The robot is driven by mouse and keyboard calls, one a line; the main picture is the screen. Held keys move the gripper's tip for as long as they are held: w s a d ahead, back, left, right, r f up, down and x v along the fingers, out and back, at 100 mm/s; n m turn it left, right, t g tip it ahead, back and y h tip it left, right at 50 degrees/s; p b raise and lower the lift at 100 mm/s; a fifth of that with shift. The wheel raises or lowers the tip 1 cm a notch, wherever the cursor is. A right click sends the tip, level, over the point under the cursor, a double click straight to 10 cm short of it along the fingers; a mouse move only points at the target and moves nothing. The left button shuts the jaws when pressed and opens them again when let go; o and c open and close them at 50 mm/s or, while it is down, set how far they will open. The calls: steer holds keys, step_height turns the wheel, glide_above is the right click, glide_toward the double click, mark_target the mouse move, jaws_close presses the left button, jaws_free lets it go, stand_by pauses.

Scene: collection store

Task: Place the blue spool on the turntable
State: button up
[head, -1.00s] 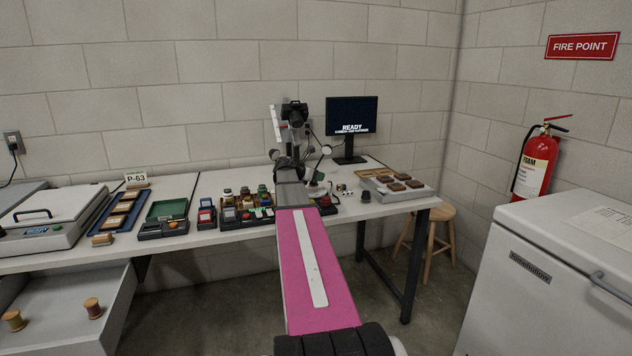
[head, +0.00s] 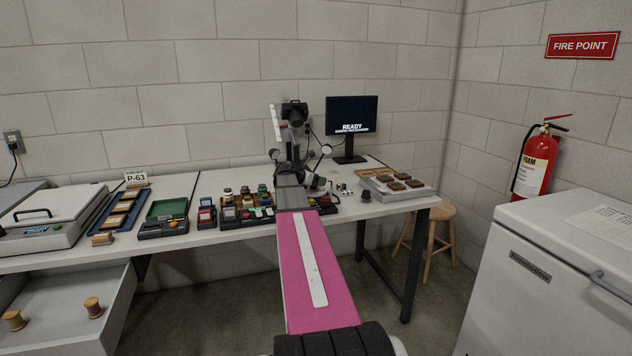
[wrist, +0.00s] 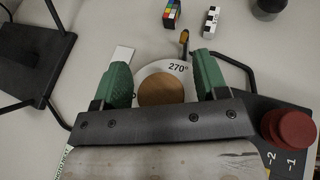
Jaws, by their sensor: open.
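My gripper (wrist: 162,62) is open, with its two green fingers apart over the turntable (wrist: 178,69). The turntable shows a white ring marked 270° in the wrist view. A round brown disc (wrist: 160,91) lies between the fingers and touches neither in the picture. I cannot tell whether it is the turntable's middle or a spool's end. No blue thread shows in any view, so I cannot pick out the blue spool. In the head view my arm hides most of the turntable, and a green finger (head: 318,183) shows beside the camera stand.
A red knob (wrist: 290,130), a coloured cube (wrist: 171,13) and a checkered block (wrist: 211,21) are near the turntable. A camera stand (head: 294,112) and monitor (head: 351,118) stand behind. An open drawer with two spools (head: 93,307) is at lower left. A tray (head: 398,190) sits right.

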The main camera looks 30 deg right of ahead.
steer(key=v, duration=1.2)
steer(key=shift+s, duration=0.15)
